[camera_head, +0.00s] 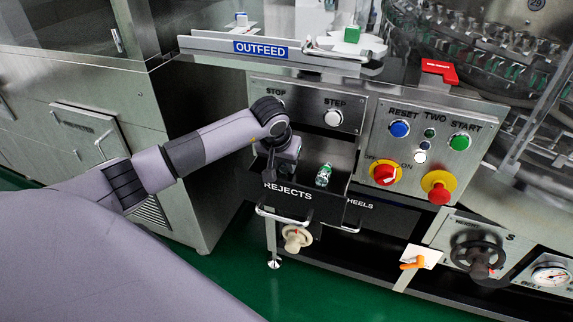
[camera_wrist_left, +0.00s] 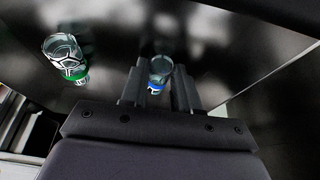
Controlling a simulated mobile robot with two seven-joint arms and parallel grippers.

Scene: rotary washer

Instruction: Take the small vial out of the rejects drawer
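The rejects drawer (camera_head: 287,206) is pulled open below the STOP/STEP panel, and its dark inside shows in the left wrist view (camera_wrist_left: 215,45). A clear vial with a green band (camera_head: 323,175) is in the drawer's right part; it shows at left in the wrist view (camera_wrist_left: 66,59). A smaller-looking clear vial with a blue band (camera_wrist_left: 158,73) lies between the fingers of my left gripper (camera_wrist_left: 157,88). The fingers are apart, with narrow gaps seeming to show beside this vial. In the head view, my left gripper (camera_head: 270,172) reaches down into the drawer and hides it. My right gripper is out of view.
The outfeed tray (camera_head: 215,45) overhangs above the drawer. The STEP button (camera_head: 333,118) and the button panel (camera_head: 425,145) stand close behind and to the right. A second drawer (camera_head: 358,208), labelled "HEELS" where visible, is beside it.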

